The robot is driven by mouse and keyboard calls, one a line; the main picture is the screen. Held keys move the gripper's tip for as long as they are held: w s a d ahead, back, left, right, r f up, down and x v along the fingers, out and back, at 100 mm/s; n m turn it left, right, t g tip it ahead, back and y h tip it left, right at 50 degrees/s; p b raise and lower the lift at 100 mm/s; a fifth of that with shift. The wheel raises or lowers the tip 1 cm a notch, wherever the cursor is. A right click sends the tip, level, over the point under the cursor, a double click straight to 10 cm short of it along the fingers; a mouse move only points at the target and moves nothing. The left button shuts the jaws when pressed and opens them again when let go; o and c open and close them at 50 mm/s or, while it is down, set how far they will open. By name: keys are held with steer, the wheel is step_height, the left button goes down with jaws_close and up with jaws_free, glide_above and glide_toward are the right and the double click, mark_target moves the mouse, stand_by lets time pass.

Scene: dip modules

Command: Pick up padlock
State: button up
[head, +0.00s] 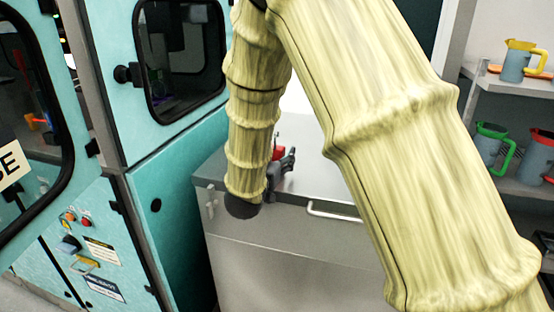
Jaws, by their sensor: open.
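A small red object (278,153) shows on top of the grey cabinet, partly hidden behind my arm. It may be the padlock, but too little of it shows to be sure. My gripper (286,168) is the dark shape right beside it, low over the cabinet top and partly hidden by my arm. The gripper is open, and I cannot tell whether it touches the red object.
The grey cabinet (265,262) has a pale handle (335,212) at its front edge. A teal machine (165,160) with windowed doors stands close on the left. Shelves (507,180) at the right hold several coloured jugs. My arm covers much of the middle.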

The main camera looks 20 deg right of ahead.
steer(key=c, duration=1.1)
steer(key=shift+c, duration=0.4)
steer(key=shift+r, duration=0.15)
